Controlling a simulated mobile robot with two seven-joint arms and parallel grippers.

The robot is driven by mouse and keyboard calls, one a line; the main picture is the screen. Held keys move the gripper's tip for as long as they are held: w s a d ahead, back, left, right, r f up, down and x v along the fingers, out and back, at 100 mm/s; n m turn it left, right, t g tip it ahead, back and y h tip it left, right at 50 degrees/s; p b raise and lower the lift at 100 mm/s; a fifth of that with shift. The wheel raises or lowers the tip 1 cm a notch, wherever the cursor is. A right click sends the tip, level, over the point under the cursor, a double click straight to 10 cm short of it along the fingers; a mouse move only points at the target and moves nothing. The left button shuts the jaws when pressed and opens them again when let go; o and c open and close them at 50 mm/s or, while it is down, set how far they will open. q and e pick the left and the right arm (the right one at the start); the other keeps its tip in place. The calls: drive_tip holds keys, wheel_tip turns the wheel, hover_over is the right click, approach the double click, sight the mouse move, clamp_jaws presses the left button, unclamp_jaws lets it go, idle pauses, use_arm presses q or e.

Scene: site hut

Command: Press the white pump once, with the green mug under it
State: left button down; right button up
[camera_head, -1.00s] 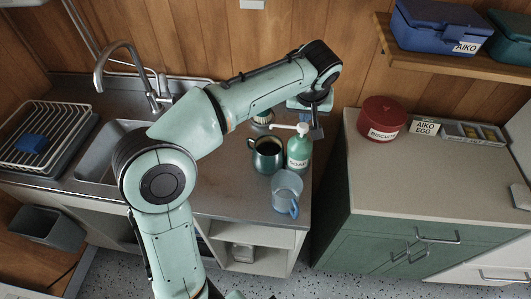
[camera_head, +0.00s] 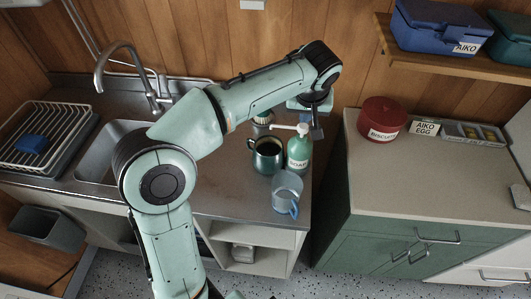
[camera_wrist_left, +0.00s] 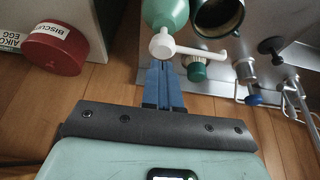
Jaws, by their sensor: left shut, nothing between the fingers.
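The white pump (camera_head: 292,127) tops a green soap bottle (camera_head: 299,152); its spout points left, towards the mug's side. The dark green mug (camera_head: 266,155) stands upright just left of the bottle. I cannot tell whether the spout tip is exactly over its opening. My left gripper (camera_head: 317,133) is shut and empty, beside the pump on the right in the head view. In the left wrist view the blue fingertips (camera_wrist_left: 165,66) are close to the pump head (camera_wrist_left: 162,46); contact is unclear. The bottle (camera_wrist_left: 166,12) and mug (camera_wrist_left: 218,16) are partly cut off there. My right gripper is not in view.
A clear blue mug (camera_head: 287,190) stands in front of the bottle near the counter edge. The sink and tap (camera_head: 120,60) are left. A red biscuit tin (camera_head: 382,119) stands on the right cabinet.

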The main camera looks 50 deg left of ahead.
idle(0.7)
